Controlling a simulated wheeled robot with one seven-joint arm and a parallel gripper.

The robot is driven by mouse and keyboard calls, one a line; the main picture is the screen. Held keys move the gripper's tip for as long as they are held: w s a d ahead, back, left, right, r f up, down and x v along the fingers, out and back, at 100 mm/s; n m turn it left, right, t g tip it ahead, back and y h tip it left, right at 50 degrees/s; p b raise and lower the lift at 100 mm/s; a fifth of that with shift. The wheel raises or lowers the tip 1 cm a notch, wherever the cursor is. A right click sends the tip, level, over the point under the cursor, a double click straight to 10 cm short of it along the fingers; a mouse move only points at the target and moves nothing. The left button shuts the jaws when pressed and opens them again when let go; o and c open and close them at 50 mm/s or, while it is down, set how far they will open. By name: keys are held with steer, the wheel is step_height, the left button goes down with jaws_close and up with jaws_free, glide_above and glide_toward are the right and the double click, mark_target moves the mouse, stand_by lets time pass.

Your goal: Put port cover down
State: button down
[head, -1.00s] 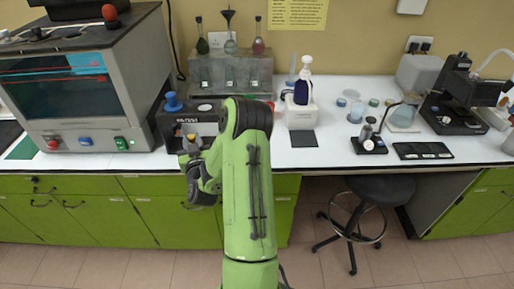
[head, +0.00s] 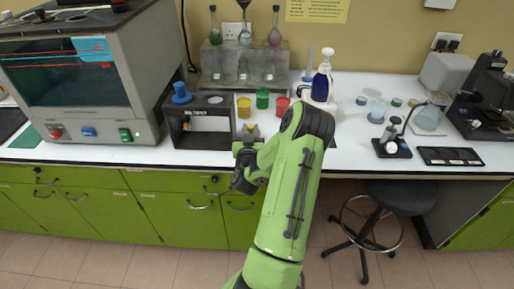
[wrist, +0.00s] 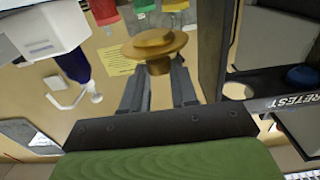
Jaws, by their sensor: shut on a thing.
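The port cover (wrist: 155,46), a brass-coloured disc with a stem, is between my gripper's (wrist: 157,88) fingers in the wrist view. The fingers are shut on its stem. In the head view my gripper (head: 251,136) is at the front edge of the bench, just right of the black tester box (head: 186,138). The cover shows there only as a small brownish patch, partly hidden by the gripper. The tester also shows at the right of the wrist view (wrist: 212,50). A blue cover (head: 181,93) sits on its top left, with a pale round port (head: 215,99) beside it.
The large grey machine (head: 150,75) is at left.

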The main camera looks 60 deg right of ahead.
step_height(320, 180, down, 6)
steer(key=b, duration=0.3)
steer(key=shift+w+d, duration=0.1)
steer(key=shift+r, duration=0.1)
steer(key=c, duration=0.9)
jaws_free()
